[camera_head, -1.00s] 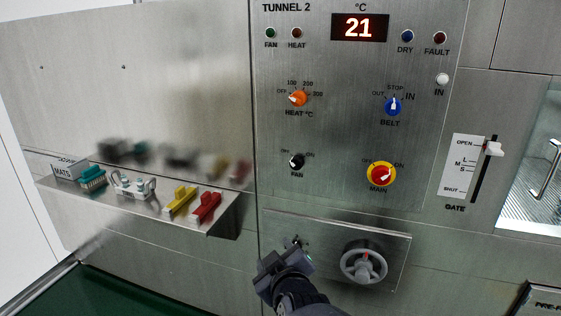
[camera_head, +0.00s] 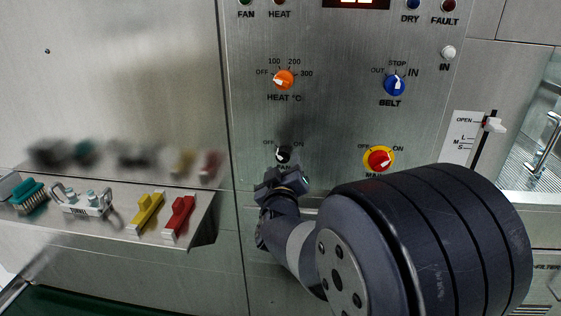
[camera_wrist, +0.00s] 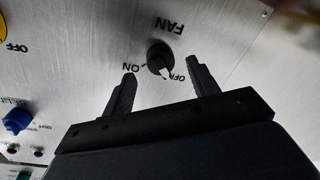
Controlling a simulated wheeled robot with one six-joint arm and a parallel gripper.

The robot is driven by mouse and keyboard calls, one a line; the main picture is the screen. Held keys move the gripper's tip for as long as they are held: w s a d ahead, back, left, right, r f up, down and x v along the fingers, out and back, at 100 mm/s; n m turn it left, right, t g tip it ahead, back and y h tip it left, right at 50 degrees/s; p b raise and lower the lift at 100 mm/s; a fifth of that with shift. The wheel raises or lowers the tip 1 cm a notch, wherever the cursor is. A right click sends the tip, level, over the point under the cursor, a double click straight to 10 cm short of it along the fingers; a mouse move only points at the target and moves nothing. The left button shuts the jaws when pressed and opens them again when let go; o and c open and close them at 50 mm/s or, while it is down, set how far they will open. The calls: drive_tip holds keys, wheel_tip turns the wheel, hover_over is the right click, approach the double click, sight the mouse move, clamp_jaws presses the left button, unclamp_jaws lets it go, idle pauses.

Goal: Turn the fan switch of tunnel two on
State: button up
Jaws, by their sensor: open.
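The black fan knob (camera_head: 284,153) sits on the steel panel with OFF at its left and ON at its right. In the wrist view the fan knob (camera_wrist: 159,54) appears upside down, its white pointer toward the OFF label. My gripper (camera_head: 283,170) is just below and in front of the knob, partly covering it. In the wrist view my gripper (camera_wrist: 161,68) is open and empty, its two fingers on either side of the knob with gaps. I cannot tell how far the fingertips are from the panel.
The orange heat knob (camera_head: 284,79) is above, the blue belt knob (camera_head: 395,84) upper right, and the red-yellow main switch (camera_head: 379,159) to the right, close to my arm. A shelf (camera_head: 110,224) with brushes and coloured tools juts out at the left.

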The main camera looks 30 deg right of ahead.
sight(284, 160)
drive_tip(key=shift+x, duration=1.6)
drive_tip(key=shift+c, duration=0.5)
drive_tip(key=c, duration=0.9)
